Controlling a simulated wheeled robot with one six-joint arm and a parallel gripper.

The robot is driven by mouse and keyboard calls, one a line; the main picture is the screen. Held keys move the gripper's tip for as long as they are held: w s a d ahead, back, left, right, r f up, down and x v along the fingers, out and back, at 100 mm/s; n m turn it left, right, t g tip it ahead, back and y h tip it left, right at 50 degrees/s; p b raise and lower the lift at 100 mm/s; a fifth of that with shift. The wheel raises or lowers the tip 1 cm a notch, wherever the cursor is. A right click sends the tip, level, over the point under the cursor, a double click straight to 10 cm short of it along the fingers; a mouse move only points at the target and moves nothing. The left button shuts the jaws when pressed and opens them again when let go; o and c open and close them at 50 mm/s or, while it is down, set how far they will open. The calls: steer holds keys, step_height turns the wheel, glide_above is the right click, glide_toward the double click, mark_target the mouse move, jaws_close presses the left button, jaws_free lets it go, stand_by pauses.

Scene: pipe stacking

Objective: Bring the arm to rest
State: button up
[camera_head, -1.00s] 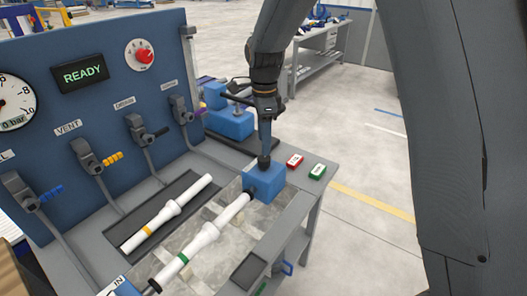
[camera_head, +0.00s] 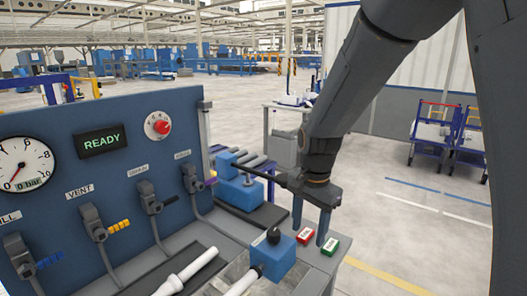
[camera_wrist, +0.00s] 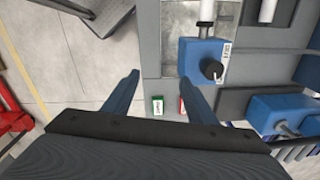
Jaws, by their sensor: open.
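My gripper (camera_head: 312,222) is open and empty above the bench's right end, near the red button box (camera_head: 305,236) and the green button box (camera_head: 331,246). In the wrist view my gripper's two fingers (camera_wrist: 163,95) stand wide apart. The green box (camera_wrist: 157,105) shows between them, and the red box (camera_wrist: 182,106) is partly hidden by the right finger. The blue clamp block (camera_head: 277,257) with a black knob is left of my gripper, and it also shows in the wrist view (camera_wrist: 204,62). A white pipe (camera_head: 242,284) runs into it.
A second white pipe (camera_head: 187,272) lies in a dark tray. The blue panel (camera_head: 60,148) with gauge, READY display (camera_head: 101,142) and several valve levers stands at the left. A blue vise (camera_head: 240,190) sits behind the clamp block. Open floor (camera_head: 400,240) lies to the right.

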steer(key=s+d+f+n, duration=0.1)
steer(key=s+d+n, duration=0.2)
steer(key=s, duration=0.3)
steer(key=s+d+f+n, duration=0.1)
steer(key=s+d+n, duration=0.3)
steer(key=s, duration=0.3)
steer(key=shift+s+d+f+n+t+b, duration=0.2)
steer(key=shift+f+n+t+b, duration=0.15)
steer(key=shift+n, duration=0.55)
steer(key=shift+s+n, duration=0.3)
steer(key=shift+s, duration=0.05)
steer(key=shift+c, duration=0.6)
